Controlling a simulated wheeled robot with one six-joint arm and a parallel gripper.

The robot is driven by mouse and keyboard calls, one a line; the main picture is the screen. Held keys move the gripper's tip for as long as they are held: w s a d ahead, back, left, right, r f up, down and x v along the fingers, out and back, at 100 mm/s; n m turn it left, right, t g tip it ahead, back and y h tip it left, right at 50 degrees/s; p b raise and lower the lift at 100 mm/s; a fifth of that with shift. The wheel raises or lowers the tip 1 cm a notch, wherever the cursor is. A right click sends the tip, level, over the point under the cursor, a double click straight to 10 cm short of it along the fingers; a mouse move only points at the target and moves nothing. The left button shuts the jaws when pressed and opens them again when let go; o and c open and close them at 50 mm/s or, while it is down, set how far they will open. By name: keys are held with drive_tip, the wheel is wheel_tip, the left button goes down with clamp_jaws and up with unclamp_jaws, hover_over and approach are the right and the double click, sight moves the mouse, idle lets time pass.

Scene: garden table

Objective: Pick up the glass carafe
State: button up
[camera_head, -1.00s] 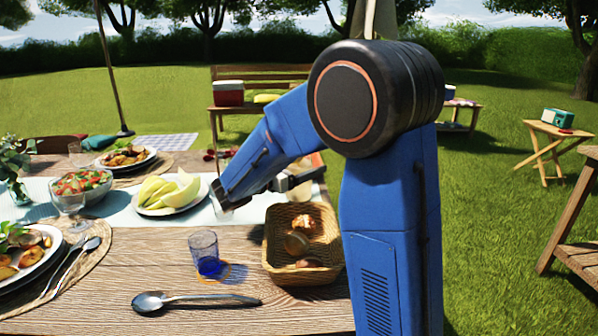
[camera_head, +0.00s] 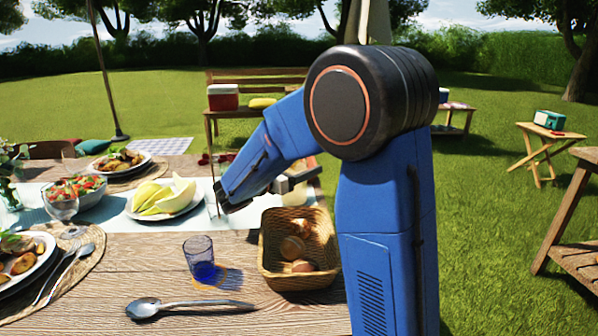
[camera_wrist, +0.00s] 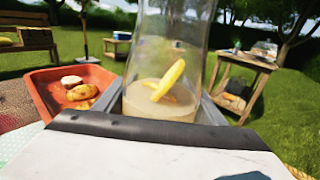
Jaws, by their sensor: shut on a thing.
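The glass carafe (camera_wrist: 168,45) stands large in the wrist view, clear, with pale liquid and a yellow slice in its lower part. My gripper (camera_wrist: 160,108) has a finger on each side of the carafe's lower part and is shut on it. The carafe's bottom is hidden behind the pale gripper body. In the head view my gripper (camera_head: 292,183) is at the table's far right part, behind the wicker basket and partly hidden by my blue arm. I cannot make out the carafe there.
An orange-red dish (camera_wrist: 52,92) with food is left of the carafe. The wicker basket (camera_head: 268,262) with bread, a blue glass (camera_head: 200,258), a serving spoon (camera_head: 190,308) and a melon plate (camera_head: 183,212) are near my arm. Bare wood shows between the blue glass and spoon.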

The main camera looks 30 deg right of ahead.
drive_tip(key=shift+r, duration=0.15)
drive_tip(key=shift+r, duration=4.75)
